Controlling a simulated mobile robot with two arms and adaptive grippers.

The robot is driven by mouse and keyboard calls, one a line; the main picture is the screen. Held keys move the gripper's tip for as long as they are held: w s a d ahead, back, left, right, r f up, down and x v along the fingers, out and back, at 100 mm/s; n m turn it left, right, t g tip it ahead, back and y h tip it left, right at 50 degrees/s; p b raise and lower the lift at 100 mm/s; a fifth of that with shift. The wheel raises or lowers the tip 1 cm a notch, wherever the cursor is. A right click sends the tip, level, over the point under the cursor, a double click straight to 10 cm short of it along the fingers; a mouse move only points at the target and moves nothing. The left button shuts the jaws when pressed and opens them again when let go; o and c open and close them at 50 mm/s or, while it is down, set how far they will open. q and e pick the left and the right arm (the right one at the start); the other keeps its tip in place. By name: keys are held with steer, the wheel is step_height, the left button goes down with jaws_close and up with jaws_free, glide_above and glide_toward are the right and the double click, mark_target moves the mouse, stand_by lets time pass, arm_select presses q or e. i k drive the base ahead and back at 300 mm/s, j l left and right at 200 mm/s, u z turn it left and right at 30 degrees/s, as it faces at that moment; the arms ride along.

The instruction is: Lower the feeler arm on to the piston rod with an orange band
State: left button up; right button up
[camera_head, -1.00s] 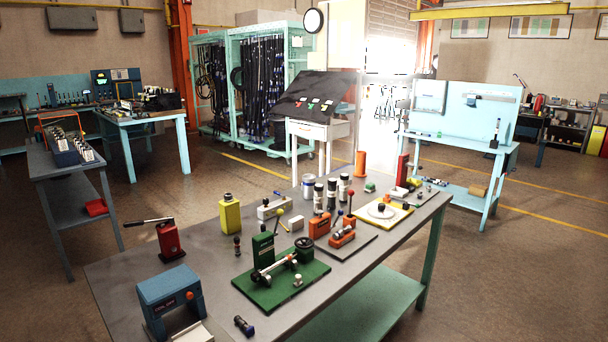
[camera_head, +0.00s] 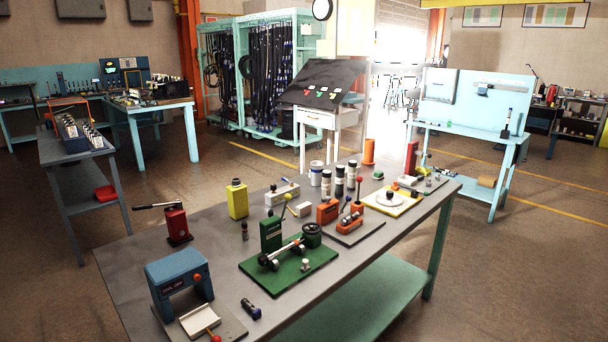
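On the grey workbench (camera_head: 130,262), a green base plate (camera_head: 312,277) carries a green upright block (camera_head: 271,233), a silver rod (camera_head: 284,251) lying across supports, and a dark round part (camera_head: 312,236). A thin lever with a yellow knob (camera_head: 288,197) rises near the block. It may be the feeler arm, but I cannot tell for sure. Neither of my grippers is in view.
A blue press-like unit (camera_head: 178,278), a red hand-lever tool (camera_head: 176,224), a yellow bottle (camera_head: 237,200) and an orange device (camera_head: 350,221) stand around the plate. A dark small cylinder (camera_head: 250,309) lies in front.

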mark_target(288, 196)
steer(key=u, duration=0.5)
steer(key=i+l+u, duration=0.25)
steer(key=l+u, duration=0.2)
steer(key=l, duration=0.25)
steer(key=i+l+u, duration=0.25)
steer(key=l, duration=0.2)
steer(key=l+u, duration=0.25)
steer(key=l, duration=0.15)
